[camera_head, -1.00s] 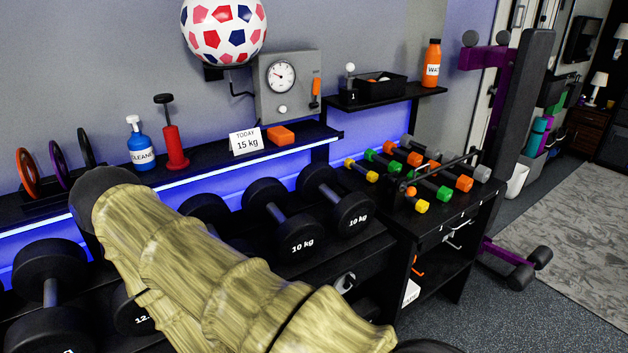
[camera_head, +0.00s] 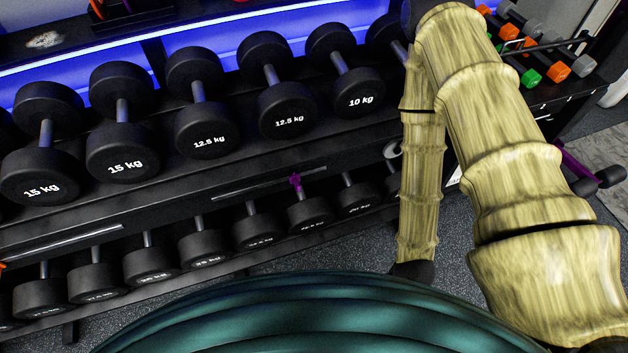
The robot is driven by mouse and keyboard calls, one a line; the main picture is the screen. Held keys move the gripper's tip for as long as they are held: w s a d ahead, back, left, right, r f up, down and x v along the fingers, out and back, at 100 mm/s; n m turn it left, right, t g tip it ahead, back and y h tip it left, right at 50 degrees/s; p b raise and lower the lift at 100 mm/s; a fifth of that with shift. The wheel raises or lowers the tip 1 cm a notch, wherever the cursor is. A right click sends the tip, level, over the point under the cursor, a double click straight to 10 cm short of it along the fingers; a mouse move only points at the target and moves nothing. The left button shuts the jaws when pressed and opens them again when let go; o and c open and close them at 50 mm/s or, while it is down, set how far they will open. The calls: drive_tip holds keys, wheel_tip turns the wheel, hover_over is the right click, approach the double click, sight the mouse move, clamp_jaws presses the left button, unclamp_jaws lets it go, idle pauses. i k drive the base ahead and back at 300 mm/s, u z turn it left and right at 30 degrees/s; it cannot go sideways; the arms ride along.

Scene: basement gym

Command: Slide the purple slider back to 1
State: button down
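The purple slider (camera_head: 296,182) is a small knob on the front edge of the dumbbell rack, between the upper and lower rows. It sits toward the right part of a thin pale slot (camera_head: 240,190) that runs along that edge. No number marks can be read beside the slot. My arm comes in from the right and folds downward, right of the slider and apart from it. Its lower end is dark and stops near the floor; I cannot make out gripper fingers there.
Upper-row dumbbells (camera_head: 289,121) stand above and behind the slider; lower-row dumbbells (camera_head: 257,230) sit just below it. A second pale slot (camera_head: 60,243) lies farther left, with an orange piece (camera_head: 3,266) at the picture's edge. Small coloured dumbbells (camera_head: 531,77) are at upper right.

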sight(294, 179)
drive_tip(key=k, duration=1.25)
drive_tip(key=u, duration=0.5)
drive_tip(key=i, duration=0.55)
drive_tip(key=z, duration=0.05)
